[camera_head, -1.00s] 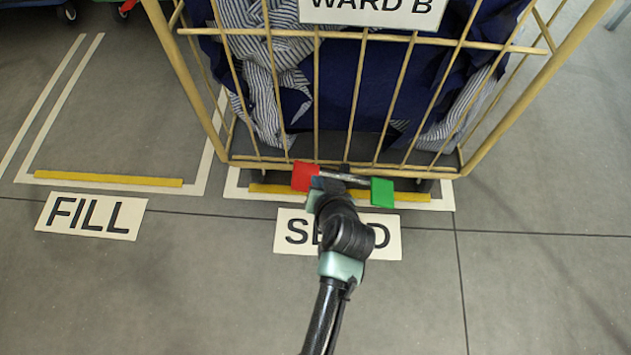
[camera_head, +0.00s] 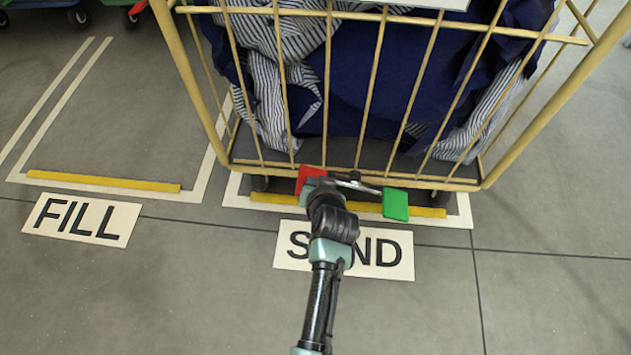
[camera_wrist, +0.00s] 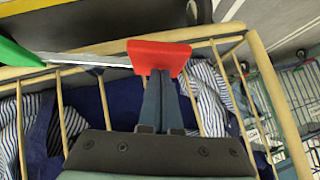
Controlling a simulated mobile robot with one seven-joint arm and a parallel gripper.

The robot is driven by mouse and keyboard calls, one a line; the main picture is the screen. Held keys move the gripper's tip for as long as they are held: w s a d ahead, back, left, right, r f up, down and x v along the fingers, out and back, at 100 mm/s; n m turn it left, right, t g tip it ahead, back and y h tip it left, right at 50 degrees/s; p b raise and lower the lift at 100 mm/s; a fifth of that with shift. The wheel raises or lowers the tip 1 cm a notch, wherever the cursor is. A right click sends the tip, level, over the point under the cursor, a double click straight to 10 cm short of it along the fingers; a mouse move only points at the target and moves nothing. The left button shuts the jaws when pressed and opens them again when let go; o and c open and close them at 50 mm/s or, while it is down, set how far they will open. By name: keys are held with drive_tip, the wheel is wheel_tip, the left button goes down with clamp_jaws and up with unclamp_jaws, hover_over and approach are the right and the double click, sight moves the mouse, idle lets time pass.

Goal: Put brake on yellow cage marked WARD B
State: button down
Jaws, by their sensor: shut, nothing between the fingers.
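The yellow cage (camera_head: 375,178) stands in the bay labelled SEND, with only the lower edge of its sign (camera_head: 440,3) showing now; the earlier head frame reads WARD B. At its near bottom edge a metal bar carries a red pedal (camera_head: 309,177) on the left and a green pedal (camera_head: 395,204) on the right. The bar slopes, with the green end lower in the picture. My gripper (camera_head: 321,183) is shut and empty at the red pedal. In the wrist view its fingertips (camera_wrist: 160,78) meet the red pedal (camera_wrist: 158,56); firm contact cannot be told. The green pedal (camera_wrist: 15,52) is at the left there.
Blue and striped laundry (camera_head: 370,80) fills the cage. A yellow floor strip (camera_head: 425,212) and the SEND label (camera_head: 385,252) lie in front. The bay labelled FILL (camera_head: 82,219) at left is empty in view. Open floor lies to the right.

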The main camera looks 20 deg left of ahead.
sight(297, 187)
idle(0.3)
drive_tip(key=shift+s+a+f+n+h+p, duration=0.25)
drive_tip(key=shift+a+f+n+h+p, duration=0.15)
drive_tip(key=shift+a+f+h+p, duration=0.35)
drive_tip(key=f, duration=0.2)
drive_tip(key=shift+s+a+f+t+h, duration=0.1)
drive_tip(key=shift+a+f+t+h, duration=0.2)
drive_tip(key=shift+h, duration=0.05)
drive_tip(key=f, duration=0.1)
drive_tip(key=f+b, duration=0.1)
drive_tip(key=f, duration=0.1)
drive_tip(key=shift+a+f, duration=0.25)
drive_tip(key=shift+s+f, duration=0.1)
drive_tip(key=shift+f, duration=0.05)
drive_tip(key=r+p, duration=0.2)
drive_tip(key=a+r+p, duration=0.1)
drive_tip(key=r+p, duration=0.1)
drive_tip(key=r, duration=0.1)
drive_tip(key=shift+a+r, duration=0.1)
drive_tip(key=shift+r, duration=0.05)
drive_tip(key=s+r+p, duration=0.6)
drive_tip(key=s, duration=0.1)
drive_tip(key=shift+s, duration=0.25)
